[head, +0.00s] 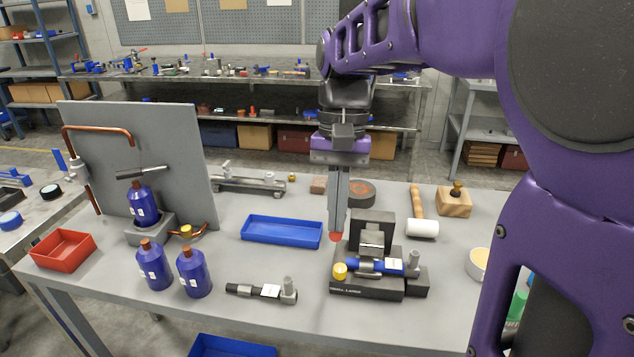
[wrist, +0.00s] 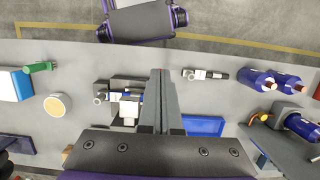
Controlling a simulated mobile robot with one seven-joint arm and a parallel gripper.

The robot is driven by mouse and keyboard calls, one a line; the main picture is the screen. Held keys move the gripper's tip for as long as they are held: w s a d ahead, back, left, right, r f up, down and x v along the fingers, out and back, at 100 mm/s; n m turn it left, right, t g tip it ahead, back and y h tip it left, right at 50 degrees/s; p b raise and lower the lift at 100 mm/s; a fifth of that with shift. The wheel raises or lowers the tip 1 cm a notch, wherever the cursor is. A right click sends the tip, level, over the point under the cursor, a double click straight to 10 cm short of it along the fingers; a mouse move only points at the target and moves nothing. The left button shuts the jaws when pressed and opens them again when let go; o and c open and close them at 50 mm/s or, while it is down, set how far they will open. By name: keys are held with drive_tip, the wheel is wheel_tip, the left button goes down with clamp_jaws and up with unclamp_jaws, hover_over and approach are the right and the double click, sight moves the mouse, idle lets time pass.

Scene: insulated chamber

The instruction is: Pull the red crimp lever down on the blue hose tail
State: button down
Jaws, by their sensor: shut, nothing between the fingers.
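A black crimp tool (head: 365,288) stands on the grey table, right of centre in the head view. The blue hose tail (head: 378,266) lies across it, with a yellow knob at its left end and a grey fitting at its right. The red end of the crimp lever (head: 336,238) shows at the tool's upper left. My gripper (head: 338,226) points down with its fingers shut and empty, the tips at or just above the red end; I cannot tell if they touch. In the wrist view my gripper (wrist: 163,75) hides part of the tool (wrist: 128,83).
A blue tray (head: 282,231) lies left of the tool, and a black hose piece with a grey fitting (head: 262,292) lies in front. Blue bottles (head: 194,272) and a red tray (head: 63,250) are farther left. A white-headed mallet (head: 422,228) lies behind right.

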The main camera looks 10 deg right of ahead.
drive_tip(key=b+x, duration=0.7)
drive_tip(key=x, duration=0.5)
idle(1.6)
drive_tip(key=shift+s+f, duration=0.1)
drive_tip(key=p+v, duration=1)
drive_tip(key=shift+r, duration=0.35)
drive_tip(key=shift+p+v, duration=0.55)
drive_tip(key=shift+v, duration=0.5)
drive_tip(key=shift+w+r, duration=0.3)
drive_tip(key=shift+r, duration=0.2)
drive_tip(key=shift+s+v, duration=0.2)
drive_tip(key=shift+v, duration=2.75)
